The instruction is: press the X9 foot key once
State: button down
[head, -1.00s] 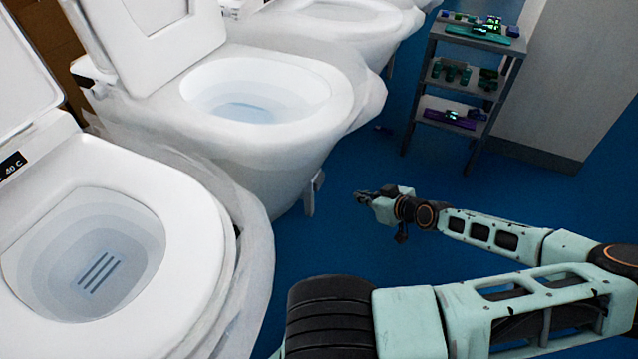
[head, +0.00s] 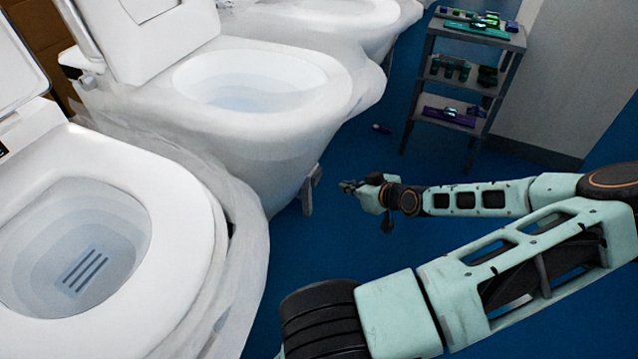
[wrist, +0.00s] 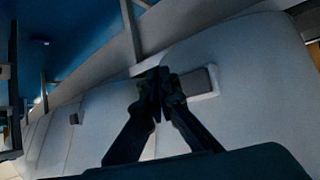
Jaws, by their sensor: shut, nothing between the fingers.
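A small grey foot key (head: 311,190) sticks out low at the front of the middle toilet (head: 215,118). No X9 label is readable on it. In the wrist view the key shows as a grey pad with a pale frame (wrist: 202,82), just right of the fingertips, and the fingers hide part of its near end. My gripper (head: 347,187) is shut and empty, a little right of the key in the head view. In the wrist view the closed fingertips (wrist: 158,82) overlap the key's left end. I cannot tell whether they touch it.
Another toilet (head: 175,200) with an open lid stands close at the front left. More toilets stand farther back. A grey shelf rack (head: 428,75) holding several parts stands at the back right by a pale wall. Blue floor (head: 350,245) around the gripper is clear.

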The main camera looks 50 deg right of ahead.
aim_at(316, 176)
jog(key=shift+w+a+b, duration=0.3)
jog(key=shift+w+b, duration=0.2)
jog(key=shift+w, duration=0.25)
jog(key=shift+w+a+b, duration=0.25)
jog(key=shift+w+b, duration=0.25)
jog(key=shift+w, duration=0.3)
jog(key=shift+w+a+b, duration=0.3)
jog(key=shift+w+b, duration=0.2)
jog(key=shift+w, duration=0.25)
jog(key=shift+w, duration=0.15)
jog(key=shift+w+a, duration=0.1)
jog(key=shift+w, duration=0.15)
